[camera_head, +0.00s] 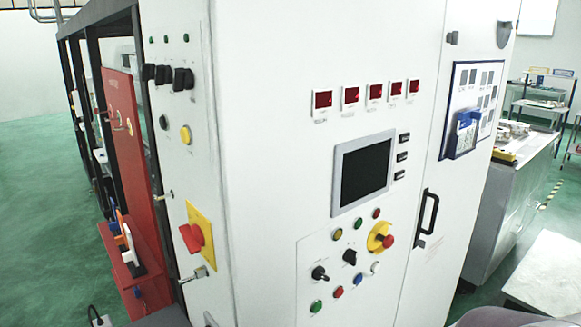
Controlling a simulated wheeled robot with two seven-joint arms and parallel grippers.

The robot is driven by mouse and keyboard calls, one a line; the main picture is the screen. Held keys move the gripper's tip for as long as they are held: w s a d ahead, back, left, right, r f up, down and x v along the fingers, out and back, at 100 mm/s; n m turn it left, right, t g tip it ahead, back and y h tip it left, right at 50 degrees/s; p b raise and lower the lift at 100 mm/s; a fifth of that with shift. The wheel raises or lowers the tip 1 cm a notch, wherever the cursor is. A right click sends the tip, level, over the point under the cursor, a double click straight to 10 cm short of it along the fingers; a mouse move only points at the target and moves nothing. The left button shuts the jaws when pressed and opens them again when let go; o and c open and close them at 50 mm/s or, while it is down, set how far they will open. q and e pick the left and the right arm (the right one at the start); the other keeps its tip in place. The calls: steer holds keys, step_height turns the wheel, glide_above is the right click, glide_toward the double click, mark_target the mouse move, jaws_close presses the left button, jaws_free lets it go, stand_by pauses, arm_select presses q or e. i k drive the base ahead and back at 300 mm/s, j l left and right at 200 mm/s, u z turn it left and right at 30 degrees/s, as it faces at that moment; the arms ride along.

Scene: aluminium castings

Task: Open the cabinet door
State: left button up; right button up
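The white cabinet (270,150) fills the middle of the view. Its door (455,200) is the panel on the right of the front face, and it looks shut against the frame. A black bar handle (428,214) stands upright near the door's left edge. A board with a blue holder (465,130) is fixed on the upper part of the door. Neither of my grippers shows. Only rounded grey parts, probably of my arms, show at the bottom edge, and nothing touches the handle.
Left of the door are a dark screen (362,172), several buttons and a red emergency knob (381,238). A red-and-yellow switch (197,236) is on the side face. A grey workbench (497,222) stands behind at right.

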mark_target(472, 74)
steer(key=i+l, duration=0.1)
steer(key=l, duration=0.35)
steer(key=i+l, duration=0.15)
steer(key=l, duration=0.3)
steer(key=i+l, duration=0.1)
steer(key=l, duration=0.4)
steer(key=i+l, duration=0.15)
steer(key=l, duration=0.3)
steer(key=i+l, duration=0.1)
steer(key=l, duration=0.35)
